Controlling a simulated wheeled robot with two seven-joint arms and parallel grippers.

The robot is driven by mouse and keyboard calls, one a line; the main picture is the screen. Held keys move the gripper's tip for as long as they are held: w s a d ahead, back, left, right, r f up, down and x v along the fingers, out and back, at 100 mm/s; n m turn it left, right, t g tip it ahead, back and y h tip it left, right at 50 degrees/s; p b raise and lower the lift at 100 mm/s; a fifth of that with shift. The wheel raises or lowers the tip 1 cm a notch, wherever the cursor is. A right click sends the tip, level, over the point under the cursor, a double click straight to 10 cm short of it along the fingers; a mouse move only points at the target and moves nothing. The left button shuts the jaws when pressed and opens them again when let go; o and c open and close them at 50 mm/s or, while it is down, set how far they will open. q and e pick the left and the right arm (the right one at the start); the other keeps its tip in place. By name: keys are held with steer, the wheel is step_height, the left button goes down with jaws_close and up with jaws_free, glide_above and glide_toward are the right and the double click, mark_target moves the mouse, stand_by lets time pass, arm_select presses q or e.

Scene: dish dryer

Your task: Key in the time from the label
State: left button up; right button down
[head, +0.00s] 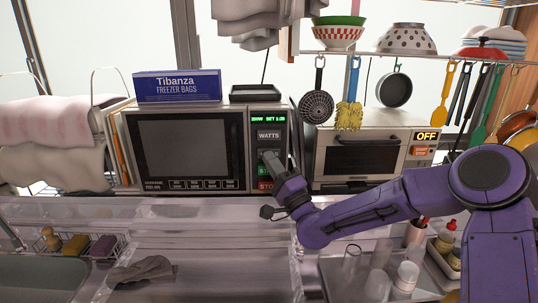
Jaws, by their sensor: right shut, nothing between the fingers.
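The microwave (190,150) stands on the counter at the back, its dark door closed. Its green display (268,118) is lit with a wattage and "SET" time, too small to read surely. Below it is the WATTS button (269,135). The red STOP button (265,185) shows below. Small white print (153,184) on the door's lower left is unreadable. My left gripper is out of view.
A blue freezer bags box (177,86) and a black tray (255,93) sit on the microwave. A toaster oven (362,155) with an "OFF" display stands right of it. Utensils hang above. Glasses (378,282) stand on a tray at front right.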

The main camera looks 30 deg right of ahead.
steer(key=shift+w+d, duration=0.3)
steer(key=shift+w, duration=0.25)
stand_by(0.7)
steer(key=shift+s, duration=0.1)
steer(key=shift+s+a+b, duration=0.15)
steer(key=shift+s+a, duration=0.15)
steer(key=shift+s, duration=0.2)
steer(key=shift+s+a+b, duration=0.15)
steer(key=shift+s+a, duration=0.1)
steer(key=shift+s, duration=0.25)
steer(key=s, duration=0.1)
steer(key=s+a, duration=0.1)
steer(key=s, duration=0.1)
steer(key=s+a, duration=0.1)
steer(key=shift+s+a+b, duration=0.1)
steer(key=shift+s+b, duration=0.15)
steer(key=shift+b, duration=0.15)
stand_by(2.1)
